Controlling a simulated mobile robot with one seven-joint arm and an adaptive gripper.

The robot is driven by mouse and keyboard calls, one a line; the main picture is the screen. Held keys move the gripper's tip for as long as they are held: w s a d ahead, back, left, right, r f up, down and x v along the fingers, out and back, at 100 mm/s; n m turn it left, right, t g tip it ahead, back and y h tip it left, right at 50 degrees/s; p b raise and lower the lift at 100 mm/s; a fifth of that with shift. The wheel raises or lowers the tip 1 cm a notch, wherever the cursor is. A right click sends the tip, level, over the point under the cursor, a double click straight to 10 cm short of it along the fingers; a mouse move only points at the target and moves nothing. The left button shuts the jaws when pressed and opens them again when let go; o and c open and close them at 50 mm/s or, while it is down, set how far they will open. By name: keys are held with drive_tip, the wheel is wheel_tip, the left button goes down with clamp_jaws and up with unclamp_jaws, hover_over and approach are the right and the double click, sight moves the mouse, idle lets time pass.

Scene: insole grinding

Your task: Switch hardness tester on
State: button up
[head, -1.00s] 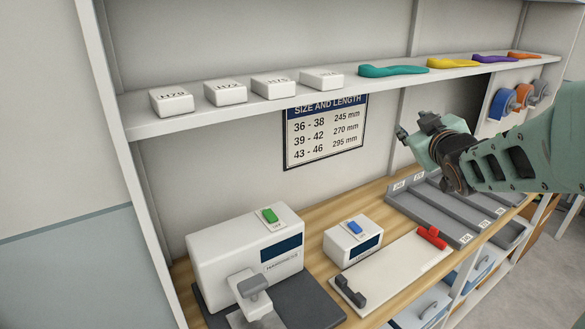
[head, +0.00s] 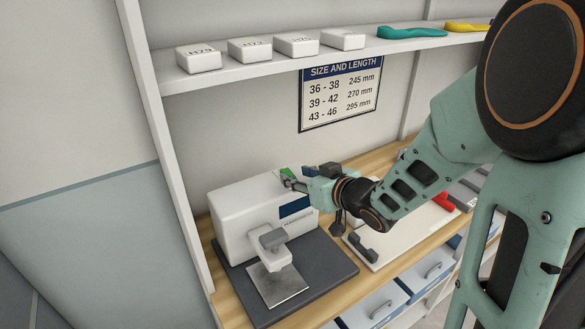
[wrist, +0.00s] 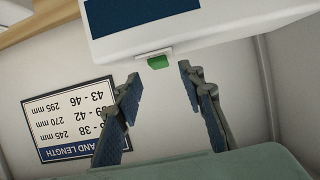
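The hardness tester (head: 250,212) is a white box-shaped machine on a dark base at the left of the workbench. Its green switch (head: 286,172) is on top, partly covered by my gripper (head: 296,184) in the head view. In the wrist view the tester body (wrist: 200,25) fills the top, with its dark screen (wrist: 125,14). The green switch (wrist: 158,62) shows just beyond and between the fingertips of my gripper (wrist: 158,74). The fingers are apart with nothing between them. I see no contact with the switch. Whether it is on cannot be read.
A shelf (head: 260,72) with white blocks (head: 249,49) and coloured insoles (head: 412,32) runs above the bench. A size chart (head: 340,92) hangs on the back wall. My arm covers much of the bench to the right, including most of the smaller white device.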

sight(287, 172)
drive_tip(key=shift+x, duration=1.85)
